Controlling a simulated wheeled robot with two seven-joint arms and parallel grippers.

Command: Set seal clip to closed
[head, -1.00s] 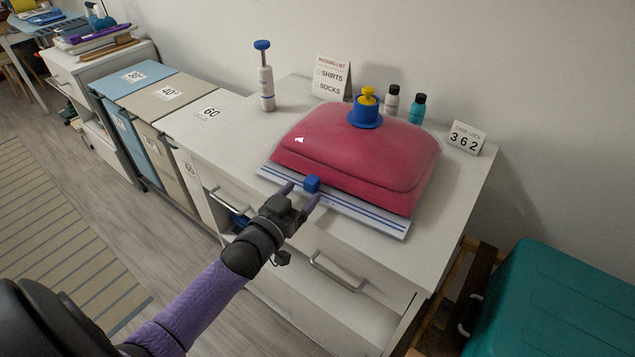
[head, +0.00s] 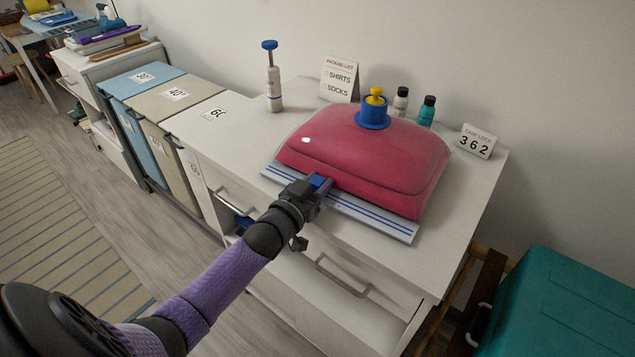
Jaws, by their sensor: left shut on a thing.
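The blue seal clip (head: 318,181) sits on the sealing strip of a clear bag (head: 380,222), left of the strip's middle. The bag lies flat on the white cabinet top and holds a puffy red bundle (head: 365,152). A blue valve with a yellow knob (head: 374,110) stands on top of the bundle. My left gripper (head: 320,184) is shut on the seal clip, and its fingers partly hide it. My right gripper is not in view.
A white pump bottle (head: 272,78), a packing list card (head: 338,78), two small bottles (head: 426,111) and a "362" card (head: 476,141) stand around the bag. Drawer handles (head: 340,276) stick out below. A teal case (head: 560,305) is at the lower right.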

